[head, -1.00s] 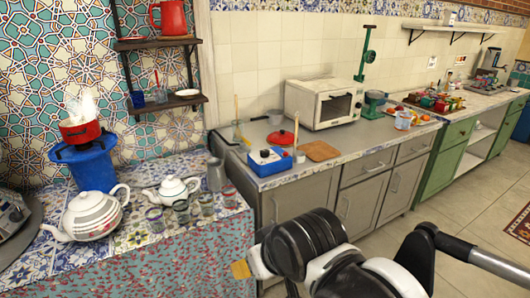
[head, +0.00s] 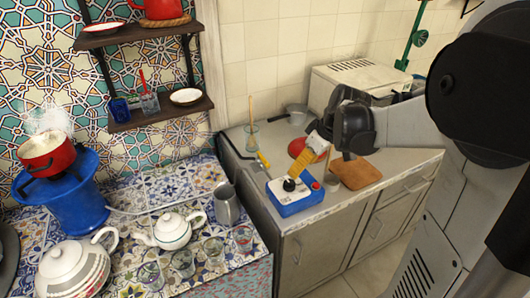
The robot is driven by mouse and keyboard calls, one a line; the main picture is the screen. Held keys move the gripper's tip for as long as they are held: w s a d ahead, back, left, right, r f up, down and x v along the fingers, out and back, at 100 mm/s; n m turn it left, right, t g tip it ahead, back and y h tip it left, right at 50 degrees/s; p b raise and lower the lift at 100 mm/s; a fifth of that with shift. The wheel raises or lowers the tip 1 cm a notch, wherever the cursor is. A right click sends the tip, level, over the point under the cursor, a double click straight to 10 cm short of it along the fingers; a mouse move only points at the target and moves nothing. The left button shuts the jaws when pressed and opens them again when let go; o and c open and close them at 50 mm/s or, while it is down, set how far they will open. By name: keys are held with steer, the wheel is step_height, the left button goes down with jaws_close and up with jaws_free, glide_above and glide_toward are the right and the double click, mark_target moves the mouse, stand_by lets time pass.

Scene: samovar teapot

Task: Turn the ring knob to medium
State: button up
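A blue box with a white top (head: 295,197) stands near the front left of the grey counter. It carries a black knob (head: 289,185) and a red button (head: 315,186). I take this knob for the ring knob; its setting is too small to read. My gripper (head: 296,174) reaches down from the upper right, its yellow finger part just above or touching the knob. I cannot tell contact, nor whether the fingers are open or shut. A red pot (head: 46,156) steams on a blue stand (head: 70,205) at the left.
A wooden board (head: 356,173) lies right of the box, and a red lid (head: 298,147) lies behind it. A metal jug (head: 227,204), a small teapot (head: 172,232) and several glasses stand on the tiled table. A white oven (head: 350,80) is behind my arm.

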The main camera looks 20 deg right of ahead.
mark_target(290, 183)
steer(key=b+x, duration=0.2)
steer(key=x, duration=0.2)
steer(key=b+x, duration=0.2)
steer(key=x, duration=0.3)
steer(key=shift+s+a+f, duration=0.1)
steer(key=shift+s+a, duration=0.1)
steer(key=shift+s, duration=0.05)
steer(key=shift+w+a+f, duration=0.1)
steer(key=shift+w+f, duration=0.15)
steer(key=shift+f, duration=0.2)
steer(key=c, duration=1.2)
